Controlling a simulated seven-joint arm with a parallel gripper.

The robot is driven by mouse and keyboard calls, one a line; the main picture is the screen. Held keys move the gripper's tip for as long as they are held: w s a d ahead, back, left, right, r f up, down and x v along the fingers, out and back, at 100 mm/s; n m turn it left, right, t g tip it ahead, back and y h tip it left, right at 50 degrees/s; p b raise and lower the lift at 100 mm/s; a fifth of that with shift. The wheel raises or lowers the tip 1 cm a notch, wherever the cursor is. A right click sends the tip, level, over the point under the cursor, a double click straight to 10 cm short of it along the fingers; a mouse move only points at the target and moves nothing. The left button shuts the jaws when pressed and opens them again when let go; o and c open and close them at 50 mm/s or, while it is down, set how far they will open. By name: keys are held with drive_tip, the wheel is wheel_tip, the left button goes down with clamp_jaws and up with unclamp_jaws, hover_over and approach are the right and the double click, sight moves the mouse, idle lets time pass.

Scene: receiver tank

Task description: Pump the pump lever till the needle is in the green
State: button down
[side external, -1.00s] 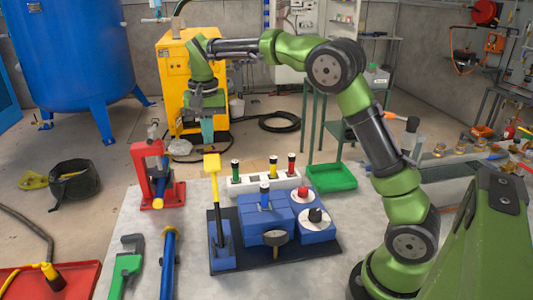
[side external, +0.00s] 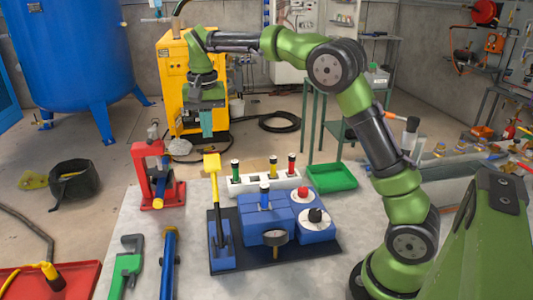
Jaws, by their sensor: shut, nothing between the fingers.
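The pump lever (side external: 214,190) has a dark shaft and a yellow handle at its top. It stands nearly upright from a blue base at the left end of the pump unit (side external: 287,217). A small round gauge (side external: 276,238) stands at the front of the unit. Its face is turned away or too small to read, so I cannot see the needle or a green zone. My gripper (side external: 207,133) is shut and empty, pointing down. It is above the lever's yellow handle in the picture and apart from it.
A red press-like tool (side external: 150,170) stands left of the lever. A white block (side external: 250,183) with several coloured-top pegs is behind the pump unit, and a green tray (side external: 332,178) is behind right. A green wrench (side external: 122,270) and a blue tube (side external: 169,262) lie at front left.

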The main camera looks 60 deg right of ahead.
sight(213, 160)
drive_tip(key=s+a+r+t+h, duration=0.3)
drive_tip(key=s+a+r+h, duration=0.1)
drive_tip(key=s+a+r, duration=0.2)
drive_tip(key=shift+s+a+r+t, duration=0.15)
drive_tip(key=shift+s+a+t, duration=0.25)
drive_tip(key=shift+s, duration=0.35)
drive_tip(key=x, duration=1.4)
drive_tip(key=shift+s+a, duration=0.1)
drive_tip(key=shift+s, duration=0.05)
